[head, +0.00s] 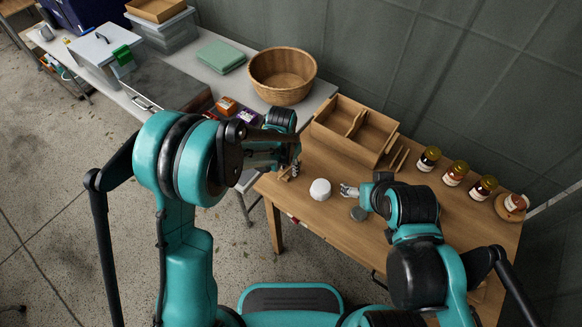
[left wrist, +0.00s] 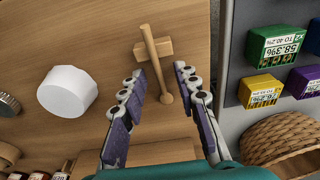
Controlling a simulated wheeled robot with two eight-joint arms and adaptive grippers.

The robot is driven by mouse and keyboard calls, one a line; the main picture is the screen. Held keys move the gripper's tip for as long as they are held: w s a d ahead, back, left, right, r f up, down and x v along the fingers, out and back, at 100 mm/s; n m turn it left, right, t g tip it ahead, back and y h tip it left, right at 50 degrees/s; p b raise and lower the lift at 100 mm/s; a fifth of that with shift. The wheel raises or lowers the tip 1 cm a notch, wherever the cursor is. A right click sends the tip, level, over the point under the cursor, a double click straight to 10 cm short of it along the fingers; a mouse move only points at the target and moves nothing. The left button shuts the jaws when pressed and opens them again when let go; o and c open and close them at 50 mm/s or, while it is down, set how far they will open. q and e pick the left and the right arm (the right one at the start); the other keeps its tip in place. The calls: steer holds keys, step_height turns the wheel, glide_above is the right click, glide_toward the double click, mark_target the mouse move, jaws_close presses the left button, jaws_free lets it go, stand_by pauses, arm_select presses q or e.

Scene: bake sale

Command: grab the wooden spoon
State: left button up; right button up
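A thin wooden spoon (left wrist: 154,62) lies across a small wooden block (left wrist: 138,51) on the wooden table in the left wrist view. Its rounded near end lies between the fingers of my left gripper (left wrist: 158,82), which is open with visible gaps on both sides. In the head view my left gripper (head: 292,168) is over the table's left end; it and the arm largely hide the spoon there. My right gripper (head: 350,190) is low over the table near a white cylinder (head: 320,190), too small to tell its finger state.
A dark round lid (head: 358,213) lies by my right gripper. A divided wooden box (head: 345,113) and several jars (head: 455,173) stand behind. A wicker basket (head: 282,75) and small coloured boxes (left wrist: 277,45) are on the adjoining grey table (left wrist: 234,75).

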arm_select(q)
steer(key=shift+f, duration=0.2)
stand_by(0.3)
jaws_close()
steer(key=shift+r, duration=0.1)
